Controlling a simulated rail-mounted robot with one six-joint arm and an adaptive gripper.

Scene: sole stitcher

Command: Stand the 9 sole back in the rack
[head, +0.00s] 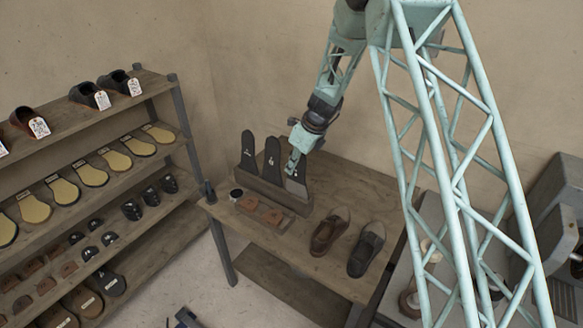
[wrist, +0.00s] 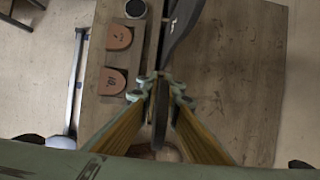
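My gripper (head: 294,166) is over the right end of a wooden rack (head: 262,190) on the table. Its fingers (wrist: 160,88) are closed on a thin dark sole (wrist: 160,120), seen edge-on in the wrist view. In the head view this sole (head: 298,186) is upright and greyish, with a pale mark too small to read, and its upper part is behind the gripper. Its lower end is at the rack; I cannot tell whether it is seated. Two other dark soles, a left one (head: 248,152) and a middle one (head: 272,158), stand upright in the rack.
Brown heel pieces (head: 260,210) and a small round tin (head: 236,194) lie in front of the rack. A brown shoe (head: 328,234) and a black shoe (head: 366,250) stand at the table's front right. The table right of the rack is clear. Shelves (head: 110,180) stand left.

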